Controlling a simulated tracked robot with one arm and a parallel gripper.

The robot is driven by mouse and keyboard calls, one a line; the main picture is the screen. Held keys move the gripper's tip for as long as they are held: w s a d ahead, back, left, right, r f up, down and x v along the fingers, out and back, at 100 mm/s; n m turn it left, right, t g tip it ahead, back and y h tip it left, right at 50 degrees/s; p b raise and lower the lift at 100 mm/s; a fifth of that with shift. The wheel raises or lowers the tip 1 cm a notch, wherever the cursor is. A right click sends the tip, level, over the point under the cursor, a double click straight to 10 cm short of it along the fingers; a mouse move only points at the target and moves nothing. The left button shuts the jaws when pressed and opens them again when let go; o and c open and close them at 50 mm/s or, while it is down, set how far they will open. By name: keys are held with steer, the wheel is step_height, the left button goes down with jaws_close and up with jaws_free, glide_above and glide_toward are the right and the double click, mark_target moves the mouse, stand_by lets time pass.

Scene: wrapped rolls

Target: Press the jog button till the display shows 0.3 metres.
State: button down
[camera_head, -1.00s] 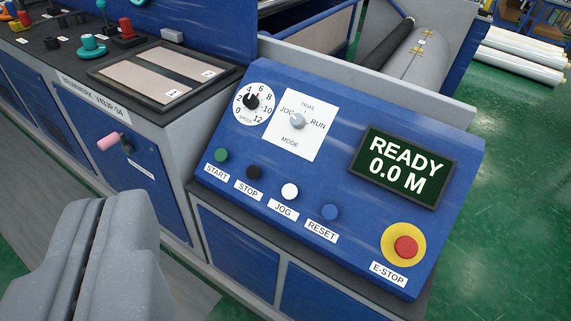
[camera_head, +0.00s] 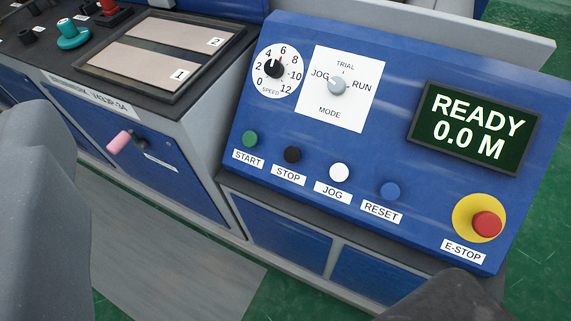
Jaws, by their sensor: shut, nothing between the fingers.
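The blue control panel (camera_head: 300,180) faces me. The round white JOG button (camera_head: 339,172) is in its lower row, above its label. My gripper (camera_head: 40,200) is a large grey shape at the left edge, partly cut off by the frame. It is shut and empty, to the left of the panel in the picture and apart from the JOG button. The grey mode knob (camera_head: 337,85) sits among JOG, TRIAL and RUN marks; its exact setting is hard to tell.
The JOG button is between the black STOP (camera_head: 292,155) and the blue RESET (camera_head: 389,190). The green START (camera_head: 250,139) is further left. The red E-STOP (camera_head: 487,224) stands out at lower right. A pink-tipped handle (camera_head: 120,142) projects from the left cabinet.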

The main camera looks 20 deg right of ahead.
mark_target(339, 173)
steer(key=w+f+m+t+p, duration=0.15)
steer(key=w+f+m, duration=0.35)
steer(key=w, duration=0.7)
steer(key=w+d+f+m+h+p, duration=0.3)
steer(key=w+d+f+m+h, duration=0.25)
steer(key=f, duration=0.55)
steer(key=s+d+f+m+g+h+p, duration=0.1)
steer(key=d+f+m+g+h, duration=0.1)
steer(key=d+f, duration=0.2)
steer(key=s+d+f+m+g+h+p, duration=0.1)
steer(key=s+d+f+m+g+h, duration=0.1)
steer(key=f, duration=0.6)
steer(key=s+d+f+m+g+h+p, duration=0.1)
steer(key=d+f+m+g+h, duration=0.1)
steer(key=d+f+h, duration=0.2)
step_height(339, 173, down, 3)
steer(key=shift+s+d+f, duration=0.1)
steer(key=shift+s+d, duration=0.2)
steer(key=shift+d, duration=0.9)
steer(key=shift+h, duration=0.25)
steer(key=shift+w+d+f+b, duration=0.65)
steer(key=shift+d+f, duration=0.1)
steer(key=shift+f, duration=0.35)
steer(key=shift+w+d+f+b, duration=0.5)
steer(key=shift+d+f+b, duration=0.2)
steer(key=shift+f, duration=0.45)
steer(key=shift+w+d+f+b, duration=0.6)
steer(key=shift+d+f, duration=0.15)
steer(key=shift+f, duration=0.35)
steer(key=shift+d, duration=0.1)
